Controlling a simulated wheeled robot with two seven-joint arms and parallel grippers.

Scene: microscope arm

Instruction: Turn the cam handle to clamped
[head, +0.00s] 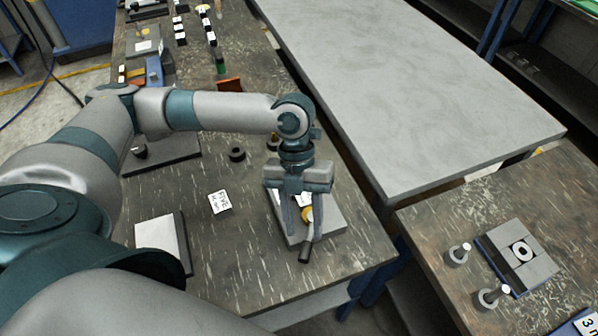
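My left gripper (302,232) points down over a light grey base plate (327,226) near the front right of the dark table. Its two fingers are spread apart, and I see nothing gripped between them. A short dark rod, likely the cam handle (304,252), sticks out toward the front edge of the plate, close to the fingertips. Whether a finger touches it I cannot tell. A small yellow part (308,214) and part of a white label show between the fingers. The gripper hides most of the mechanism. My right gripper is out of view.
A dark plate (165,155) and a white-topped block (160,238) are further left. A grey table (420,100) and a side bench with metal pegs (459,254) stand right.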

